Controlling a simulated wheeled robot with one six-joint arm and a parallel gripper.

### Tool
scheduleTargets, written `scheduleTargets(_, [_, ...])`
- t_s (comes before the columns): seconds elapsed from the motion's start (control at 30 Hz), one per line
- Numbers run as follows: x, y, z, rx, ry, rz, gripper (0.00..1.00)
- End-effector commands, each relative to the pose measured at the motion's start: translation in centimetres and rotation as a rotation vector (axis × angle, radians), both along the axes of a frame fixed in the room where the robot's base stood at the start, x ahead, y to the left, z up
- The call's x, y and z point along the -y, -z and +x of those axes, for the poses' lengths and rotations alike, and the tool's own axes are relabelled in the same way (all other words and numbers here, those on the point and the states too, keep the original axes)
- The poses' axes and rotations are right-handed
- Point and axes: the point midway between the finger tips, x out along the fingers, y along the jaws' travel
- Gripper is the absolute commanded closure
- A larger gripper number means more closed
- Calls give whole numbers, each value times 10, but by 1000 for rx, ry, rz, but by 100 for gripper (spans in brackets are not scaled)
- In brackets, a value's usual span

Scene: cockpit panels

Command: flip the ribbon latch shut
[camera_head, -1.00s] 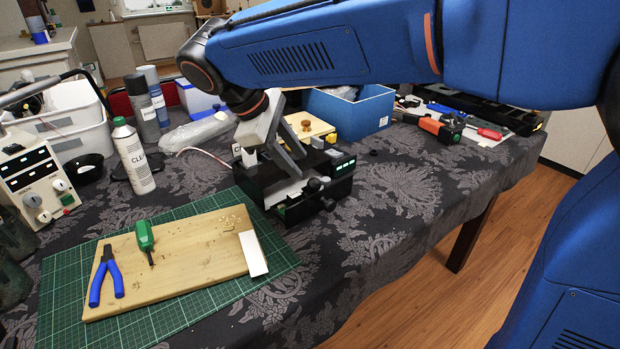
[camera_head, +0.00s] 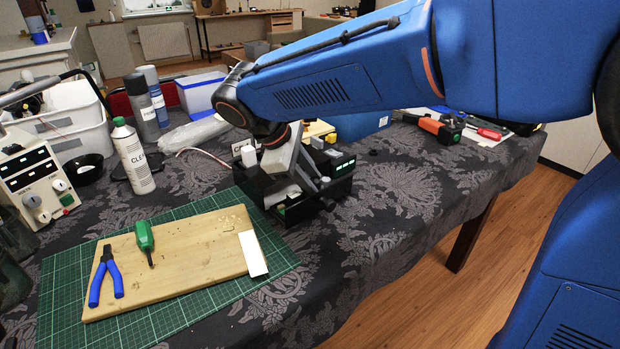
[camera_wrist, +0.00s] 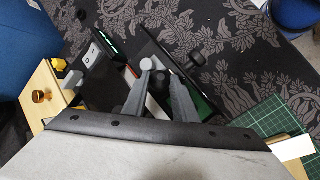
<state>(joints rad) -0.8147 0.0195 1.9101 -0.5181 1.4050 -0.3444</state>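The black panel unit (camera_head: 338,184) stands on the table at the cutting mat's far right corner, with a lit green display and side knobs. It also shows in the wrist view (camera_wrist: 104,85). My gripper (camera_head: 316,186) is low over the unit and hides much of its inside. In the wrist view my gripper (camera_wrist: 160,68) has its two grey fingers slightly apart, with a narrow gap between the tips and nothing clearly held. I cannot make out the ribbon latch; the fingers cover that area. I cannot tell whether the tips touch anything.
A wooden board (camera_head: 190,228) with blue pliers (camera_head: 104,275) and a green screwdriver (camera_head: 145,238) lies on the green mat (camera_head: 62,262). A white bottle (camera_head: 132,158) stands left, a blue box (camera_head: 358,127) behind. The cloth right of the unit is mostly clear.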

Motion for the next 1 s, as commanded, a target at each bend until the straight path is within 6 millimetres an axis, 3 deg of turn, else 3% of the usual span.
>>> scheduleTargets(0.8, [4,2,-5,103,0,81,97])
scheduleTargets(0.83, [3,2,-5,103,0,81,72])
scheduleTargets(0.87, [3,2,-5,103,0,81,67])
scheduleTargets(1.0, [4,2,-5,102,0,81,67])
